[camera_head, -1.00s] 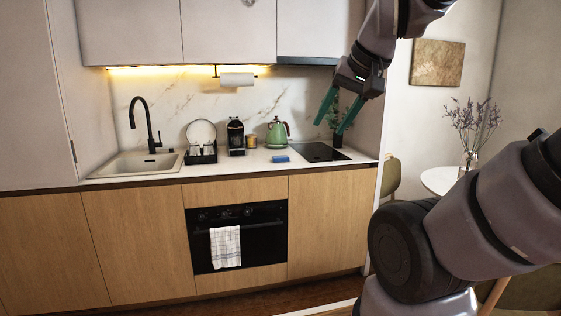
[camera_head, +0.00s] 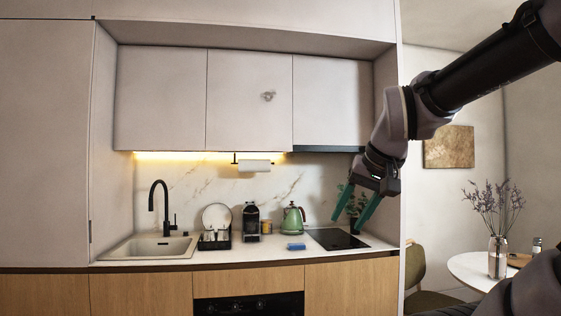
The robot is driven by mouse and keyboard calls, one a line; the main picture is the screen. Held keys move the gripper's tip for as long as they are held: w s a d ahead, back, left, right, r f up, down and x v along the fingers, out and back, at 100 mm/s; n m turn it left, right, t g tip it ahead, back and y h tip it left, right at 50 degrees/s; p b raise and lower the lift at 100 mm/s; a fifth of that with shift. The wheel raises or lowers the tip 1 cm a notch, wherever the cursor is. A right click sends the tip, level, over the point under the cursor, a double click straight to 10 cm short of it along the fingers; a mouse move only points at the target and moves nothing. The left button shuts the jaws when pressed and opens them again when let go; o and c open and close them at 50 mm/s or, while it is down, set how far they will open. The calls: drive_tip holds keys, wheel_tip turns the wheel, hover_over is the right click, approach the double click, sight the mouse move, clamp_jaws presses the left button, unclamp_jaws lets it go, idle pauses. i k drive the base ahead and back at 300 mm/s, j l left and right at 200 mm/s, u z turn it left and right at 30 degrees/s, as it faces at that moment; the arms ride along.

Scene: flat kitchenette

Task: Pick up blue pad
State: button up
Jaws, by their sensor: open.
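The blue pad (camera_head: 296,247) lies flat on the white countertop (camera_head: 262,252), in front of the green kettle (camera_head: 292,218) and just left of the black cooktop (camera_head: 336,239). My gripper (camera_head: 353,218) has two green fingers that are spread apart with nothing between them. It points down and shows in the picture to the right of the pad and higher, over the cooktop's area. How far it is from the counter in depth I cannot tell.
Left of the pad stand a coffee machine (camera_head: 252,222), a small yellow container (camera_head: 267,227) and a dish rack (camera_head: 216,238). The sink (camera_head: 150,246) is farther left. A round table (camera_head: 480,268) with a vase stands at right.

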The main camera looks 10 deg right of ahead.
sight(299, 245)
drive_tip(key=i+z, duration=0.15)
drive_tip(key=i, duration=0.8)
drive_tip(key=i+z, duration=0.1)
drive_tip(key=i, duration=0.85)
drive_tip(key=i+j+z, duration=0.15)
drive_tip(key=i, duration=0.8)
